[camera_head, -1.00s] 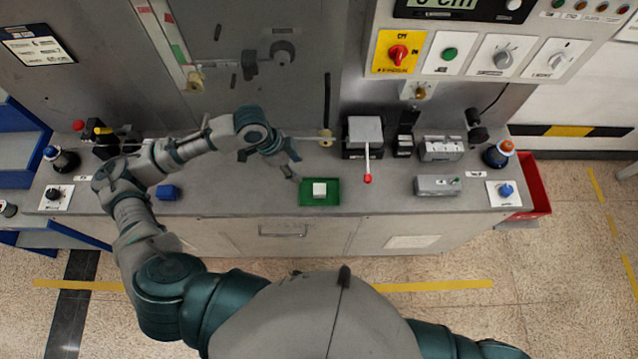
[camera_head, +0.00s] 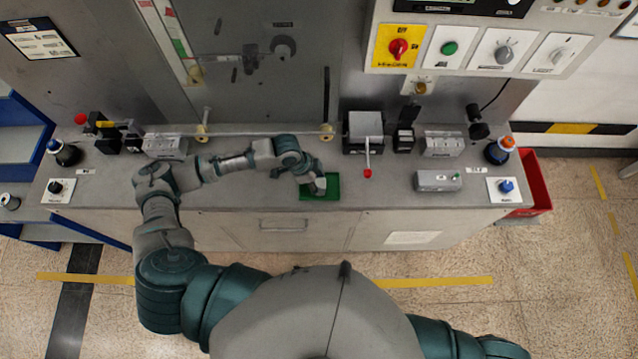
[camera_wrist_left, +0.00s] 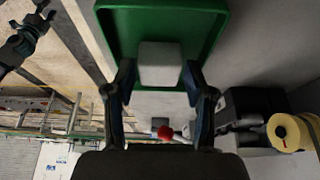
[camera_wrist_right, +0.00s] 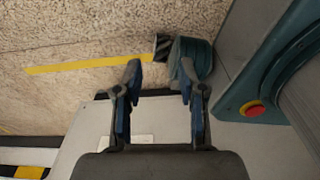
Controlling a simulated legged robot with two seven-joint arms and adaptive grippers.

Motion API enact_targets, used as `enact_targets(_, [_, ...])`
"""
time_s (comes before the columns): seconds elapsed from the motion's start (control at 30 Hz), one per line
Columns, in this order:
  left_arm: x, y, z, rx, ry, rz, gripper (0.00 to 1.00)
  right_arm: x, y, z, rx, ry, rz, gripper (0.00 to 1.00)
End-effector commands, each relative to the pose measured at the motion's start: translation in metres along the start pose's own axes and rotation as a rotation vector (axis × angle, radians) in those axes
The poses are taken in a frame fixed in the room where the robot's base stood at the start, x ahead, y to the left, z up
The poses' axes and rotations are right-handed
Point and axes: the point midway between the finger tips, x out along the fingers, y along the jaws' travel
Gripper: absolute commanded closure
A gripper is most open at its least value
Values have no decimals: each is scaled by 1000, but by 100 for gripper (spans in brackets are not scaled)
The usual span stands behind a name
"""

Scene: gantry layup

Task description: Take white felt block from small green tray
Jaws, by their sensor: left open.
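The small green tray (camera_head: 333,188) lies on the grey bench top near its front edge; it also shows in the left wrist view (camera_wrist_left: 213,25). The white felt block (camera_wrist_left: 160,62) sits in the tray; in the head view my gripper hides it. My left gripper (camera_head: 319,186) is at the tray. In the left wrist view its two fingers (camera_wrist_left: 158,82) are open, one on each side of the block's near end; I cannot tell whether they touch it. My right gripper (camera_wrist_right: 160,72) is open and empty over the floor, away from the bench.
A grey fixture with a red-knobbed lever (camera_head: 367,173) stands right of the tray. A grey box (camera_head: 437,181) lies further right. A yellow roll (camera_wrist_left: 286,132) shows at the right in the left wrist view. Bench top between lever and box is clear.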

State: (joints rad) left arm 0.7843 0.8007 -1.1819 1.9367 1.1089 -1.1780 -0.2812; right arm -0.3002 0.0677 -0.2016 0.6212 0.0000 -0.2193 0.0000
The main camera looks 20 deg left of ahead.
Motion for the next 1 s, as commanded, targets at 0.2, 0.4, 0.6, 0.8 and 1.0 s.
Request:
enact_targets(0.2, [-1,0,2,0,2,1,58,0,10,3,-5,-5,12,60])
enact_targets(0.4, [-1,-1,3,-1,2,1,76,0,16,5,-6,-7,18,60])
enact_targets(0.6, [-2,-1,2,-1,1,0,76,0,15,5,-5,-7,17,60])
enact_targets(0.8, [-26,-2,-8,1,2,-3,76,-1,9,3,-2,-5,10,60])
enact_targets(1.0, [-67,-2,-26,2,4,-4,76,-1,4,2,0,-4,5,60])
